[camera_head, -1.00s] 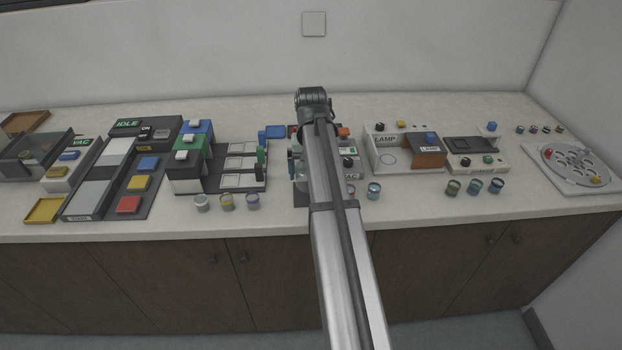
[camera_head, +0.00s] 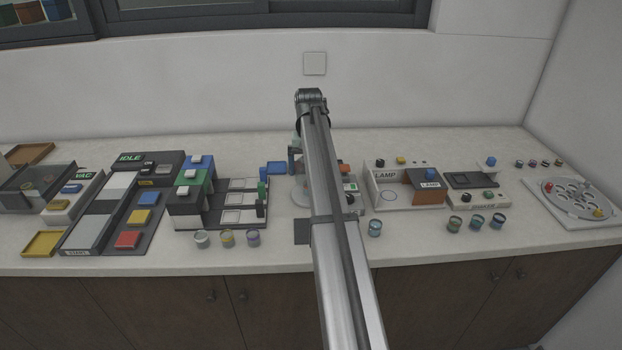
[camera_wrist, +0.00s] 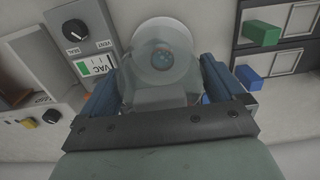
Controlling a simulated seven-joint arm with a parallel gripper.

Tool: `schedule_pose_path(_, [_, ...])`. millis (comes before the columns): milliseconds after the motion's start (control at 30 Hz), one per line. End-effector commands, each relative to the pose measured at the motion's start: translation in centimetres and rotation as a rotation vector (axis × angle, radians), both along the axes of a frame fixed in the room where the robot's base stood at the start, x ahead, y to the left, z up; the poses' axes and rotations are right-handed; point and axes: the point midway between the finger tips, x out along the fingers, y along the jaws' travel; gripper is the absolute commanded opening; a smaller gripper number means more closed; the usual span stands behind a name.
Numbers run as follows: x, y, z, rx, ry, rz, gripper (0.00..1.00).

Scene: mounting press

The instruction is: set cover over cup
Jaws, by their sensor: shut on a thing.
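My gripper (camera_wrist: 155,95) fills the lower middle of the wrist view, its two blue fingers on either side of a clear, see-through cover (camera_wrist: 160,62). It is shut on this cover. A small round thing with blue and reddish colour, likely the cup (camera_wrist: 162,60), shows through the clear cover; how far below it lies I cannot tell. In the head view my arm hides the gripper and most of this station; only a pale clear edge, seemingly of the cover (camera_head: 300,197), shows left of the arm.
A VAC box (camera_wrist: 85,40) with a black knob stands beside the cover in the wrist view. Dark panels with a green block (camera_wrist: 262,33) and a blue block (camera_wrist: 248,77) lie on the other side. Several small cups stand along the counter front, including one (camera_head: 375,228) right of my arm.

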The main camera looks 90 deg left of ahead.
Motion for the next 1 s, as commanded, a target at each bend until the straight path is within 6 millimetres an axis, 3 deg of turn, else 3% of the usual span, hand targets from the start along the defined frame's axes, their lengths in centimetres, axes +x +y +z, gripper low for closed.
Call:
schedule_pose_path(167, [-0.1, 1.4, 0.2, 0.015, 0.001, 0.003, 0.64])
schedule_pose_path(467, [-0.1, 1.3, -0.8, 0.021, 0.001, 0.004, 0.64])
schedule_pose_path(1000, [-0.1, 1.3, -4.9, 0.021, 0.002, 0.004, 0.64])
